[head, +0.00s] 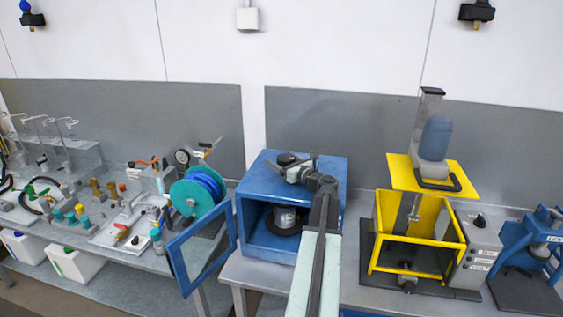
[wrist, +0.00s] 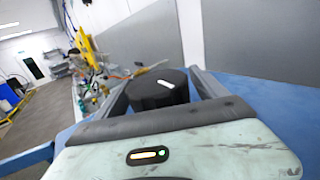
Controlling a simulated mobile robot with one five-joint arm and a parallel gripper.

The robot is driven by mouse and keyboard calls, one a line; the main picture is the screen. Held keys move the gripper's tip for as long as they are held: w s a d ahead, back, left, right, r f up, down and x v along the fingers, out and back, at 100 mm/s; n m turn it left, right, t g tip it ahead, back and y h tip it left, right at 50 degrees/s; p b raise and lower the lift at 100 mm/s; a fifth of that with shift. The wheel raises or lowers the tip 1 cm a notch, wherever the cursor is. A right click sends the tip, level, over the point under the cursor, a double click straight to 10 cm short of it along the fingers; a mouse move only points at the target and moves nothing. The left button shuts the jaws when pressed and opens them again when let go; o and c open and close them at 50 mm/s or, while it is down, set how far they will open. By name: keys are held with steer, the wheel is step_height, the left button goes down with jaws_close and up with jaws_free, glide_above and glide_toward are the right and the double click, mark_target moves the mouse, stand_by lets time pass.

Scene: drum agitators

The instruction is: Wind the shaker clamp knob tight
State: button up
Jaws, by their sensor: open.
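The shaker is a blue box (head: 308,172) with its front door (head: 203,247) swung open to the left. A black clamp knob (head: 286,159) sits on top of the box. In the wrist view the knob (wrist: 157,92) is a round black cap with a white mark on its top. My gripper (head: 292,172) is at the top of the box, right by the knob. In the wrist view its open fingers (wrist: 160,84) stand on either side of the knob. I cannot tell whether they touch it. A grey metal can (head: 286,217) stands inside the box on a dark round base.
A teal reel (head: 196,196) with blue hose and a pressure gauge (head: 182,157) stand left of the box. A yellow frame machine (head: 416,226) stands to the right, with a blue press (head: 538,252) beyond it. A grey back panel (head: 375,130) rises behind the box.

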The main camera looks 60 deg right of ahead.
mark_target(286, 163)
steer(key=c, duration=1.4)
steer(key=shift+o, duration=0.2)
steer(key=shift+a+m+g+h, duration=0.1)
steer(key=shift+m+g+h, duration=0.4)
steer(key=shift+h, duration=0.4)
steer(key=shift+s+d+m+g+h, duration=0.1)
steer(key=shift+d+m+g+h, duration=0.15)
steer(key=shift+m+h, duration=0.3)
steer(key=shift+s+d+m+g+h, duration=0.15)
steer(key=shift+m+g+h, duration=0.25)
steer(key=shift+h, duration=0.25)
steer(key=shift+w, duration=0.1)
steer(key=o, duration=1.4)
steer(key=shift+c, duration=0.2)
steer(key=v, duration=0.7)
steer(key=shift+s+a+f, duration=0.1)
steer(key=shift+s+a, duration=0.1)
steer(key=shift+s, duration=0.2)
